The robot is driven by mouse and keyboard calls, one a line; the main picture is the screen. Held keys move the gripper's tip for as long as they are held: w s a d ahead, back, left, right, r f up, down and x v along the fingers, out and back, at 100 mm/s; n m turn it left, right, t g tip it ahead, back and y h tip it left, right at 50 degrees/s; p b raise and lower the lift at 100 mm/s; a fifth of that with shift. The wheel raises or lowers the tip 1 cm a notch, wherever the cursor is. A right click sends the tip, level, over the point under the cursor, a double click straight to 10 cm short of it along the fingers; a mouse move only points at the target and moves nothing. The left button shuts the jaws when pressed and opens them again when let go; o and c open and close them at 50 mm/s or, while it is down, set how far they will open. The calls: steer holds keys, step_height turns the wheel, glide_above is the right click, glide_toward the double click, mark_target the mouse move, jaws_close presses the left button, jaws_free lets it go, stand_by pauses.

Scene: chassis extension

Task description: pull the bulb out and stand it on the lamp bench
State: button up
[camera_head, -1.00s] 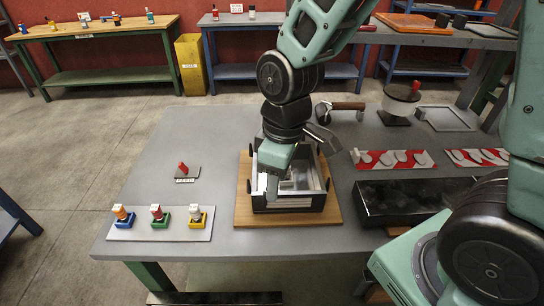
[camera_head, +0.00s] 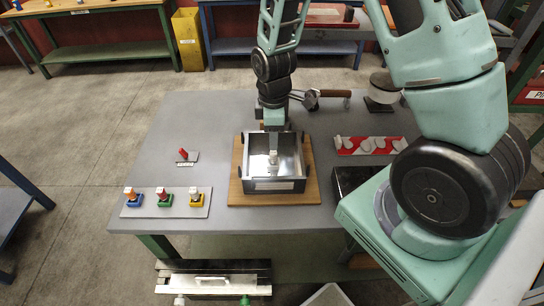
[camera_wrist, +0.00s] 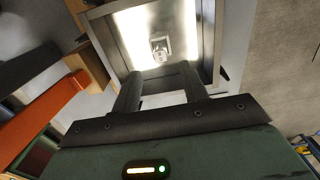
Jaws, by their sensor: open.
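A small pale bulb (camera_head: 273,158) stands upright in an open metal box (camera_head: 250,184) on a wooden board (camera_head: 235,190). The wrist view also shows the bulb (camera_wrist: 160,46) against the bright box floor. My gripper (camera_wrist: 160,78) is open and empty, with its two dark fingers apart and the bulb beyond and between their tips in the picture. In the head view my gripper (camera_head: 272,127) is over the far side of the box. Its fingertips are hard to make out there. I cannot tell which bench is the lamp bench.
On the grey table (camera_head: 190,120), a plate (camera_head: 135,208) holds three coloured blocks, and a red-handled piece (camera_head: 183,154) stands behind. A red-and-white strip (camera_head: 375,145) lies right of the box. A bench (camera_head: 90,22) and a yellow bin (camera_head: 187,38) stand behind. The left tabletop is mostly clear.

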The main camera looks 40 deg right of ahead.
mark_target(273, 152)
step_height(273, 152, down, 9)
steer(key=b, duration=0.7)
stand_by(1.2)
steer(key=c, duration=0.7)
steer(key=o, duration=1.3)
steer(key=shift+o, duration=0.2)
step_height(273, 152, up, 17)
steer(key=b, duration=0.1)
steer(key=shift+r, duration=0.2)
steer(key=shift+c, duration=0.3)
